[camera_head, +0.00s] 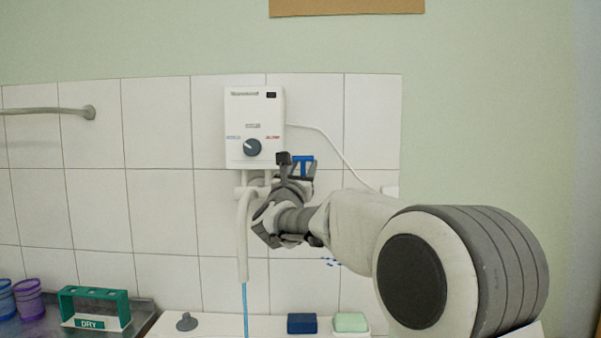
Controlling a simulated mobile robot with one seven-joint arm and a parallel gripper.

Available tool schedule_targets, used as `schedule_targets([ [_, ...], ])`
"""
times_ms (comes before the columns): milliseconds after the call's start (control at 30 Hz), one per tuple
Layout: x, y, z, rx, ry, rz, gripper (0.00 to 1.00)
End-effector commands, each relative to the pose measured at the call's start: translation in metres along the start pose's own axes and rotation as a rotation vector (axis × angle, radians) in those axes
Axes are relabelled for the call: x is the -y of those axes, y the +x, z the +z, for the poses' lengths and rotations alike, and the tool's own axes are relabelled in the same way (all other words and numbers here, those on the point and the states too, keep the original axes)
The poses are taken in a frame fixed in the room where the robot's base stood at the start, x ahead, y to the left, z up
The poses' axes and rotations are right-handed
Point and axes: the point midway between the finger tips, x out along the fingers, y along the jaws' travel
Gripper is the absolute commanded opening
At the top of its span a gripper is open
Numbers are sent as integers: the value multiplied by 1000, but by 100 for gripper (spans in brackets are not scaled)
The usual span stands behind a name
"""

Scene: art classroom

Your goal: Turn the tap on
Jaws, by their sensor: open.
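A white water heater box (255,125) with a dark round knob (252,147) hangs on the tiled wall. A white tap spout (243,235) runs down below it, and a thin blue line (245,310) extends straight down from its lower end. My gripper (296,168) is open, just below and right of the box, to the right of the spout's top. A bright blue piece (303,163) shows at the fingertips; I cannot tell whether it is a tap handle or whether the fingers touch it. My gripper and wrist hide part of the tap fittings.
A dark blue block (302,323) and a pale green bar (350,322) lie on the white surface below. A white cable (335,150) runs right of the box.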

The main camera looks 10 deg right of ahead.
Motion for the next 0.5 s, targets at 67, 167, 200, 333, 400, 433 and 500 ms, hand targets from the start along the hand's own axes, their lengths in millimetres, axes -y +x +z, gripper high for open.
schedule_targets([
  [67, 0, -4, 0, 0, 0, 1, 45],
  [167, -1, -14, 0, -1, 0, 2, 45],
  [200, -1, -20, 0, 1, 0, 1, 45],
  [333, -1, -44, 0, 0, 0, 3, 45],
  [400, -1, -58, 0, 1, -1, 3, 45],
  [433, 0, -65, 0, 1, -2, 2, 45],
  [500, -1, -80, 0, 0, 0, 2, 45],
])
